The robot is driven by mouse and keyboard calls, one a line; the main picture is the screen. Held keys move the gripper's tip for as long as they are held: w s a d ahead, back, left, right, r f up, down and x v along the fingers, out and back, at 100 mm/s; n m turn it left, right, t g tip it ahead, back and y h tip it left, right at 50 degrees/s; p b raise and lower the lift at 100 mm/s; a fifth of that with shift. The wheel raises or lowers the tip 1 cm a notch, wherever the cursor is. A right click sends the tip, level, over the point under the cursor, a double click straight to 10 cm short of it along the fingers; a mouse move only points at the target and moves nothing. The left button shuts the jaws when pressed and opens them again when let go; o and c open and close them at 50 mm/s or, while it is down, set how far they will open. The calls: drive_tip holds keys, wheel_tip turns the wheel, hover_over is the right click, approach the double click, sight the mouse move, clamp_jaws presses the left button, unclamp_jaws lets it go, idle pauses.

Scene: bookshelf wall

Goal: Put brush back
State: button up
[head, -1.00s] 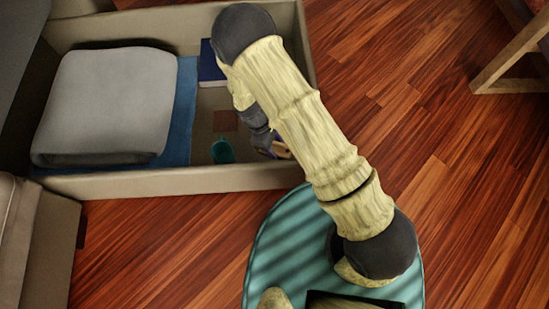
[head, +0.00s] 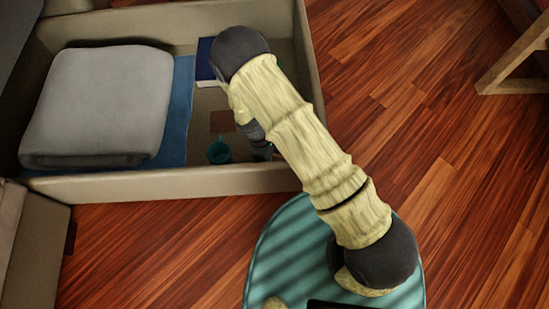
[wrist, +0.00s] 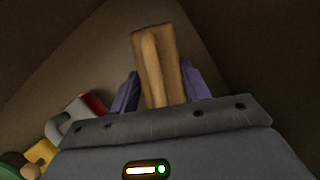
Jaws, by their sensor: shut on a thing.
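In the wrist view my gripper (wrist: 160,90) has its purple fingers on both sides of a wooden piece, which I take to be the brush (wrist: 157,62). The fingers are shut on it. It has a flat wooden body with a rounded, lighter handle-like part along it, pointing away from the gripper. Any bristles are hidden. In the head view my arm covers most of the gripper, and the brush cannot be made out there. The dark wrist is low inside the right part of a large open beige box (head: 150,186), near its front wall.
The box holds a grey folded blanket (head: 100,105) on a blue sheet (head: 178,110), a dark blue book (head: 205,62), a brown square (head: 222,121) and a teal cup (head: 219,151). Red, grey and yellow things (wrist: 42,153) lie left of the gripper. Wooden floor (head: 430,150) is open at right.

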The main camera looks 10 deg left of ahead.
drive_tip(key=shift+f, duration=0.1)
drive_tip(key=o, duration=0.9)
drive_tip(key=p+v, duration=0.7)
drive_tip(key=v, duration=0.5)
drive_tip(key=shift+p, duration=0.4)
